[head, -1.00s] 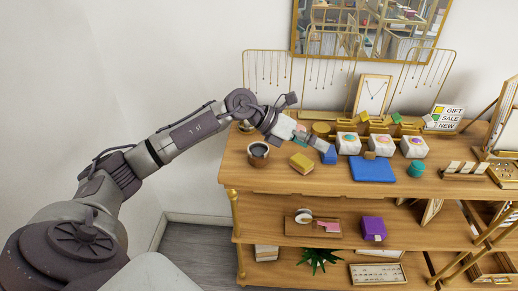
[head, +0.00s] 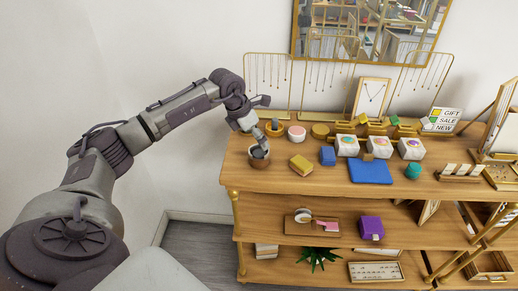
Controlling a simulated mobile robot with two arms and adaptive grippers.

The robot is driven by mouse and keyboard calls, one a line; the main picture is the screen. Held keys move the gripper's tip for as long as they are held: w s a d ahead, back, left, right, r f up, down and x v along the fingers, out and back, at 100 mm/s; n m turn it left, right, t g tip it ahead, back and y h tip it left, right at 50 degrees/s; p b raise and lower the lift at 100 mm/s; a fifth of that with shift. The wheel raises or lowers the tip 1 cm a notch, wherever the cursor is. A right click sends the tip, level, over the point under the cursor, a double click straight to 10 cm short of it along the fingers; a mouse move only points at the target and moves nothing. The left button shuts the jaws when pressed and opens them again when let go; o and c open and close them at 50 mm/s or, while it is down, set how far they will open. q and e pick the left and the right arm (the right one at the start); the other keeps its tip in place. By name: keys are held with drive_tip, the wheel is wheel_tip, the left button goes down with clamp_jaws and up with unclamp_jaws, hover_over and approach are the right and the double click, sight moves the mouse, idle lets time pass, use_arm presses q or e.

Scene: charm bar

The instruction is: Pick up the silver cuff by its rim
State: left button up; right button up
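A dark brown wooden bowl (head: 259,162) stands at the left end of the wooden display top. Something grey shows inside its mouth, partly behind my gripper; I cannot tell for sure that it is the silver cuff. My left gripper (head: 260,147) points down at the bowl's mouth, with its fingertips at or just inside the rim. The fingers are small and blend with the grey in the bowl, so their opening and any contact are unclear. My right gripper is not in view.
A blue mat (head: 371,172) lies farther right. The wood in front of the bowl is clear.

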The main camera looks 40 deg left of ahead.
sight(261, 152)
use_arm(q)
drive_tip(key=shift+w+d+f+p, duration=0.1)
drive_tip(key=shift+d+f+p, duration=0.05)
drive_tip(key=shift+f+p, duration=0.2)
drive_tip(key=p+x, duration=0.2)
drive_tip(key=x, duration=0.1)
drive_tip(key=shift+w+f, duration=0.15)
drive_tip(key=shift+f, duration=0.1)
drive_tip(key=shift+w+d+f, duration=0.1)
drive_tip(key=shift+w+f, duration=0.05)
drive_tip(key=shift+f, duration=0.3)
drive_tip(key=shift+c, duration=0.4)
drive_tip(key=shift+r, duration=0.1)
drive_tip(key=c, duration=1.1)
drive_tip(key=shift+c, duration=0.2)
drive_tip(key=shift+r, duration=0.1)
